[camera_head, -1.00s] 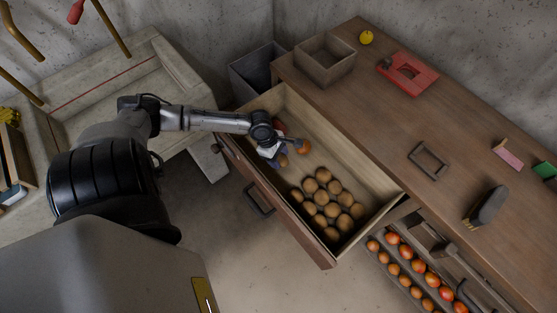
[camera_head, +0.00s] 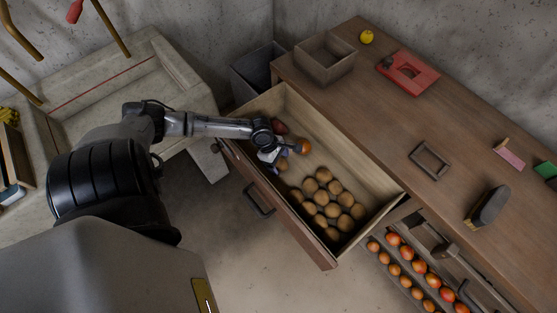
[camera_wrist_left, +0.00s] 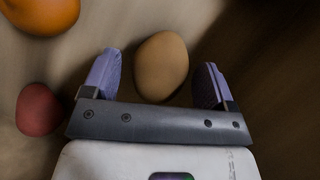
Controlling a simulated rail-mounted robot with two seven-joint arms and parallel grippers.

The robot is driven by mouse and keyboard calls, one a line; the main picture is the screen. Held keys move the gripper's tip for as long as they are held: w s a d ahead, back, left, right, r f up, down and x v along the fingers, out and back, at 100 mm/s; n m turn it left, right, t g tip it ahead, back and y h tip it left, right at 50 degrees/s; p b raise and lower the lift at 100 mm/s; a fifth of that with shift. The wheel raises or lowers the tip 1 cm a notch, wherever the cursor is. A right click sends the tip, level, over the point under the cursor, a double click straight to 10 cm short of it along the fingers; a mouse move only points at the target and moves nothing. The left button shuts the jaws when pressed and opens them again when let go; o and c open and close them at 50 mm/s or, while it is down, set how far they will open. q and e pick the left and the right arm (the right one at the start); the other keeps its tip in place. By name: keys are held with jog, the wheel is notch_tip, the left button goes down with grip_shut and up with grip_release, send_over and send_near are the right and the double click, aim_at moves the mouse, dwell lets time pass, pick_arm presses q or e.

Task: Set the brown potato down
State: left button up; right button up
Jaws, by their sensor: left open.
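The brown potato (camera_wrist_left: 162,67) lies between the two purple-grey fingers of my left gripper (camera_wrist_left: 161,60) in the left wrist view. There is a gap on each side of it, and the gripper is open. In the head view the left gripper (camera_head: 272,160) is low inside the open wooden drawer (camera_head: 345,163), at its left part. The gripper partly hides the potato (camera_head: 283,165) there. Several other brown potatoes (camera_head: 325,197) lie grouped in the front right part of the drawer. My right gripper is not in view.
An orange round item (camera_head: 303,146) and a dark red one (camera_head: 279,127) lie close to the gripper in the drawer. The drawer's wooden walls surround the arm's end. A wooden box (camera_head: 324,62) and a red scale-like object (camera_head: 407,72) stand on the worktop.

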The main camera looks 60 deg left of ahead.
pick_arm(q)
jog(key=shift+r, duration=0.25)
jog(key=p+v, duration=0.3)
jog(key=v, duration=0.9)
jog(key=shift+d, duration=0.1)
